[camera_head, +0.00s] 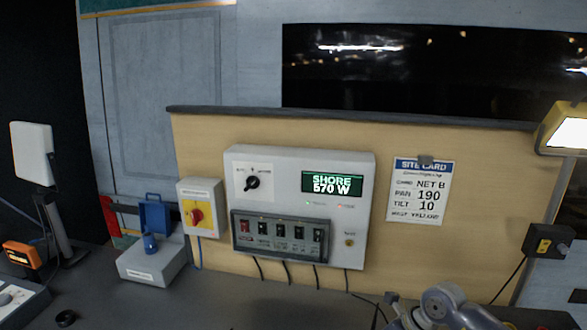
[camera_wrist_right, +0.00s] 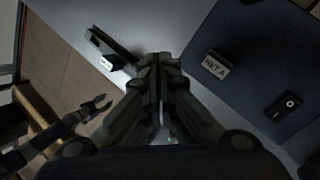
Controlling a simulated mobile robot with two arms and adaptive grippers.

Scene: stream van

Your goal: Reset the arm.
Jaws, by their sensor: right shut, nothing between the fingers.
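My right gripper (camera_wrist_right: 158,85) is in the middle of the right wrist view. Its dark fingers are together with nothing between them. It is above a grey surface, beside a dark blue panel (camera_wrist_right: 240,50) with a "NET A" label (camera_wrist_right: 217,64) and a rocker switch (camera_wrist_right: 284,106). No contact with them shows. A grey link of my arm (camera_head: 440,303) shows at the bottom right of the head view; no fingers can be made out there. Another dark gripper, which looks like my left one (camera_wrist_right: 95,108), is at the left of the right wrist view, small and dim.
A power panel (camera_head: 290,205) reading "SHORE 570 W" is on the wooden board, with a red and yellow switch box (camera_head: 200,207) beside it. A site card (camera_head: 420,190) is on the right. A grey box with a blue lid (camera_head: 152,262) is on the desk (camera_head: 220,305).

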